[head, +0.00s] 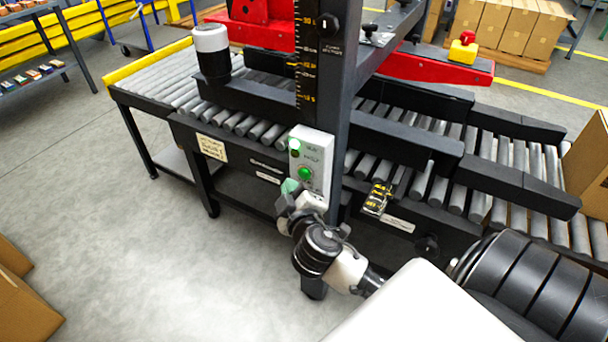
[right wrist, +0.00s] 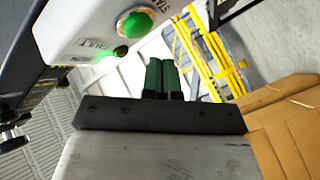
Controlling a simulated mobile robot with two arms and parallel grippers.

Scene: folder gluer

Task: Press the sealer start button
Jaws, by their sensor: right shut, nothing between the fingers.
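The start button is a round green button (head: 305,173) on a pale control box (head: 318,150) fixed to the dark upright post. The button also shows large in the right wrist view (right wrist: 135,23), beside printed lettering that begins "STA". A small green lamp (head: 295,145) glows on the same box. My right gripper (head: 289,187), with green fingertips, is just below and left of the button. In the right wrist view its two green fingers (right wrist: 163,78) are together and empty, and look apart from the button. My left gripper is not in view.
The roller conveyor (head: 180,85) with black side rails runs behind the box. A yellow-and-black device (head: 377,198) sits on the conveyor's front side. Brown cartons (head: 20,305) stand at the lower left. The grey floor (head: 130,250) left of my arm is clear.

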